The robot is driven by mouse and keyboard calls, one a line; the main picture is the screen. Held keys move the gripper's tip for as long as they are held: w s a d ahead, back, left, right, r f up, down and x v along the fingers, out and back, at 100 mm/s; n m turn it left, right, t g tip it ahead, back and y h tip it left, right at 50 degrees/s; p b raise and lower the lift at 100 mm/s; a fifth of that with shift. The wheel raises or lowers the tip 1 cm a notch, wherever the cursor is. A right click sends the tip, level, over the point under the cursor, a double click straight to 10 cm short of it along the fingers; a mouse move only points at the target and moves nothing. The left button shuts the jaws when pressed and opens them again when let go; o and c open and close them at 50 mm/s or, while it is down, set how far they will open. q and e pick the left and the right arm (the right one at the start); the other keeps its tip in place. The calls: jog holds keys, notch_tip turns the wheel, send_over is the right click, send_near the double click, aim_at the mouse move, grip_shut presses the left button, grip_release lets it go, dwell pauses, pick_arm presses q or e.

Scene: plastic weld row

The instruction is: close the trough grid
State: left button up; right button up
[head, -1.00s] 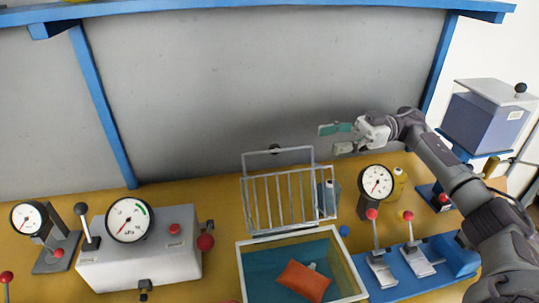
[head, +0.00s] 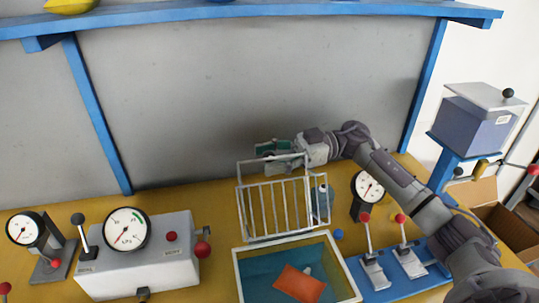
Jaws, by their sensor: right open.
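The trough (head: 240,281) has a pale rim and teal inside, with an orange item (head: 299,284) lying in it. Its white wire grid (head: 247,212) stands raised, close to upright, at the trough's back edge, so the trough is uncovered. My right gripper (head: 268,157) is at the top of the grid, its fingers pointing left and apart. One finger shows teal. The grid's upper bar passes in front of or between the fingers; I cannot tell whether they touch it. My left gripper is not in view.
A gauge (head: 368,188) and levers on a blue base (head: 434,269) stand right of the trough. A bottle (head: 321,203) stands beside the grid. A grey gauge box (head: 155,262) is at left. The grey wall (head: 250,80) is close behind.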

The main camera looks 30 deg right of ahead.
grip_shut()
dwell(0.4)
jog(key=shift+a+r, duration=0.1)
jog(key=shift+r, duration=0.05)
